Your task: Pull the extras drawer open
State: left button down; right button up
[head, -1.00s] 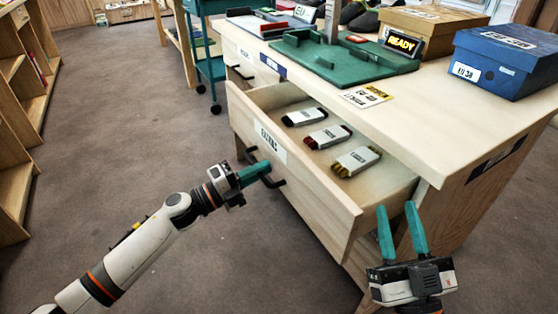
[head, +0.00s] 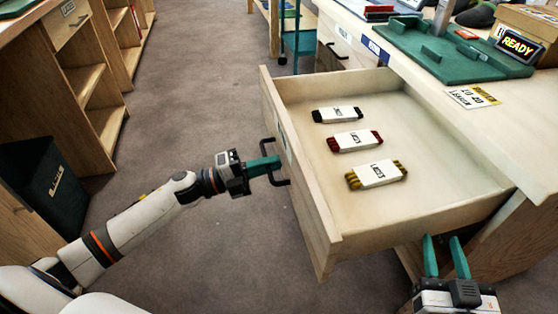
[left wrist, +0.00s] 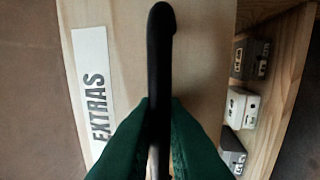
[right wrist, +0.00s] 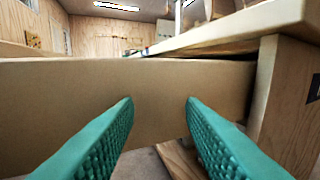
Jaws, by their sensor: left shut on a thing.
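The extras drawer (head: 300,178) stands well out from the wooden workbench in the head view. Its EXTRAS label (left wrist: 92,85) shows in the left wrist view. My left gripper (head: 275,163) is shut on the drawer's black bar handle (left wrist: 160,60), with green fingers on both sides of it. Three lace packs lie in the drawer: black (head: 337,114), red (head: 355,140) and yellow (head: 376,174). My right gripper (head: 446,258) is open and empty beside the drawer's near side, below the bench top. The drawer's side panel (right wrist: 150,95) fills much of the right wrist view.
A dark bin (head: 45,185) and wooden shelves (head: 95,90) stand at the left. The floor between the shelves and drawer is clear.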

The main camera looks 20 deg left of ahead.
pick_arm(q)
jog(key=shift+s+a, duration=0.1)
jog(key=c, duration=1.8)
grip_release()
jog(key=shift+c, duration=0.2)
jog(key=shift+a, duration=0.1)
